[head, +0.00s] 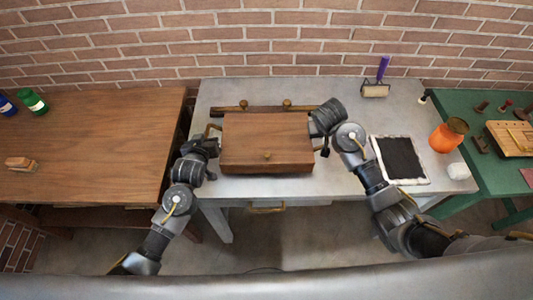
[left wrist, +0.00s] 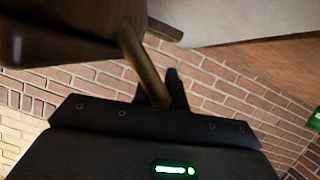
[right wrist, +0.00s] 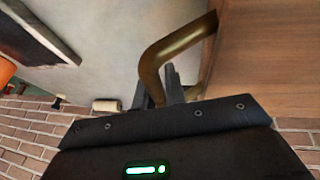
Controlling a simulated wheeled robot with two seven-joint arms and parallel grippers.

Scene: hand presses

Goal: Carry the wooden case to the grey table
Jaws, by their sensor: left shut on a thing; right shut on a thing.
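The wooden case (head: 266,140), brown with a small knob on its front part, is over the grey table (head: 226,94) in the head view. I cannot tell whether it touches the tabletop. My left gripper (head: 211,142) is shut on the brass handle at its left side; the left wrist view shows this handle (left wrist: 143,65) between the fingers and the dark case (left wrist: 65,50) beside it. My right gripper (right wrist: 172,88) is shut on the right brass handle (right wrist: 175,48), next to the case's wooden side (right wrist: 268,60). In the head view the right fingers are mostly hidden.
A dark bar with brass knobs (head: 262,109) lies behind the case. A roller with a purple handle (head: 383,70), a white-edged black pad (head: 400,160) and a white lump (head: 458,171) are at the table's right. A brown table (head: 90,140) stands left, a green one (head: 470,105) right.

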